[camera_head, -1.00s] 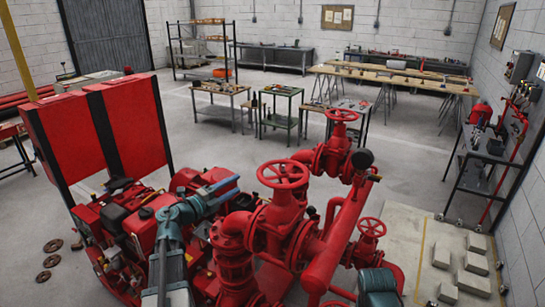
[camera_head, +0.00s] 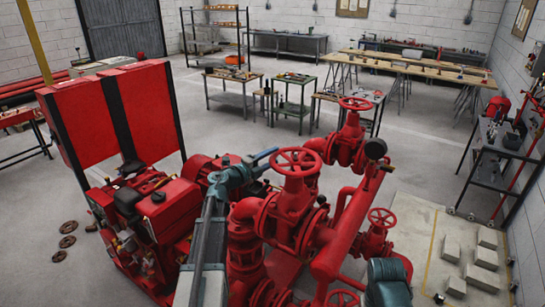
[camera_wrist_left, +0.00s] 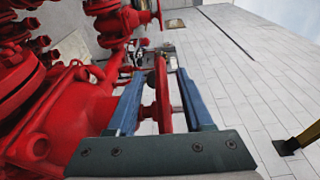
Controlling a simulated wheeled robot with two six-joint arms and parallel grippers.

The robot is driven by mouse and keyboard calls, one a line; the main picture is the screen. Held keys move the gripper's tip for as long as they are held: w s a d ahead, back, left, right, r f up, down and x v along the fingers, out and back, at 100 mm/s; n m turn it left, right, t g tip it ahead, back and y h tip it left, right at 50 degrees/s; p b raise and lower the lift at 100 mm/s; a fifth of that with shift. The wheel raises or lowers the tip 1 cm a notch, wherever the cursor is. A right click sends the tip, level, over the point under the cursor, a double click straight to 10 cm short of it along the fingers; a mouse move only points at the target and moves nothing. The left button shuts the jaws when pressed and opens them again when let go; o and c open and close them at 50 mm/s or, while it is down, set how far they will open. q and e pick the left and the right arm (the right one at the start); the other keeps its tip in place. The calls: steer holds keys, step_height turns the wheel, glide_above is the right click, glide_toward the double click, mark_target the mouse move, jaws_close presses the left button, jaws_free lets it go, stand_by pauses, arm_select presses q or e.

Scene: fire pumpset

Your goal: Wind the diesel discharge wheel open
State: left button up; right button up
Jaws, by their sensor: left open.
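A red spoked handwheel (camera_head: 298,161) tops the large red valve in the middle of the head view; no label shows which wheel it is. My left gripper (camera_head: 265,159) is at the left side of this wheel, with its blue fingers pointing towards the rim. In the left wrist view, a red wheel seen edge-on (camera_wrist_left: 162,92) stands between the two spread fingers of my left gripper (camera_wrist_left: 159,76). The fingers look apart from it, with a gap on each side. My right gripper is not in view.
More red handwheels stand behind (camera_head: 355,103) and to the right (camera_head: 381,218). A red discharge pipe (camera_head: 342,235) runs right of the valve. The red diesel engine (camera_head: 165,205) stands left of my left arm. Open floor (camera_head: 220,130) lies behind the pumpset.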

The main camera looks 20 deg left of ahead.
arm_select(q)
steer(key=shift+w+d, duration=0.2)
steer(key=shift+w, duration=0.35)
steer(key=c, duration=0.8)
jaws_close()
steer(key=shift+s+d, duration=0.1)
steer(key=shift+s, duration=0.05)
